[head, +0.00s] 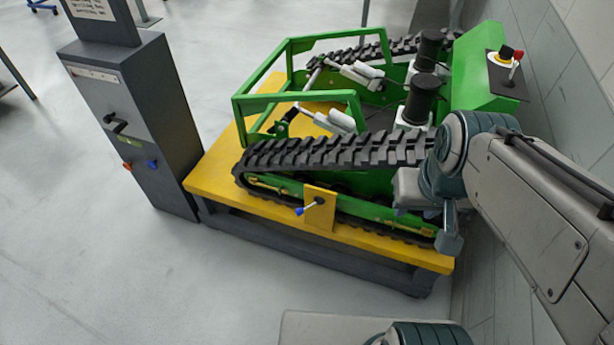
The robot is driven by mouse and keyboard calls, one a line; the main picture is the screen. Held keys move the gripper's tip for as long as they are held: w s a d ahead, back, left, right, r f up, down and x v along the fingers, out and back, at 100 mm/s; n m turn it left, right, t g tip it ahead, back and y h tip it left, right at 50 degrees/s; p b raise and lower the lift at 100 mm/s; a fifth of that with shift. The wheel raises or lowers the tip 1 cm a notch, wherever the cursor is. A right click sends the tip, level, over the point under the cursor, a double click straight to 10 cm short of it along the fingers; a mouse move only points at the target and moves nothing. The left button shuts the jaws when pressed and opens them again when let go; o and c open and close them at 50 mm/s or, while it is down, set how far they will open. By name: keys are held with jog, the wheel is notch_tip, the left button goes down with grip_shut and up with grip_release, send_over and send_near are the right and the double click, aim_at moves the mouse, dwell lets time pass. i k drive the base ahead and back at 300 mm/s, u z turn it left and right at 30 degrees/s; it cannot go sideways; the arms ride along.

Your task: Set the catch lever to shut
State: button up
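A small lever with a blue knob (300,211) sits on an upright yellow plate (319,212) at the near side of the green tracked carrier (372,192). A second lever with a red knob (517,57) stands on a dark plate at the carrier's right end. No label shows which one is the catch lever. My arm comes in from the right, and its end, with what looks like my gripper (408,190), is over the carrier's near track, right of the yellow plate and apart from the blue-knobbed lever. Its fingers cannot be made out.
The carrier stands on a yellow-topped platform (215,172). A tiled wall (570,80) is close on the right. The floor at front left is clear.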

aim_at(298, 212)
jog(key=u, duration=0.4)
jog(key=i, duration=0.75)
jog(key=u, duration=0.6)
jog(key=k, duration=0.5)
jog(key=u, duration=1.3)
jog(key=i, duration=0.3)
jog(key=z, duration=0.55)
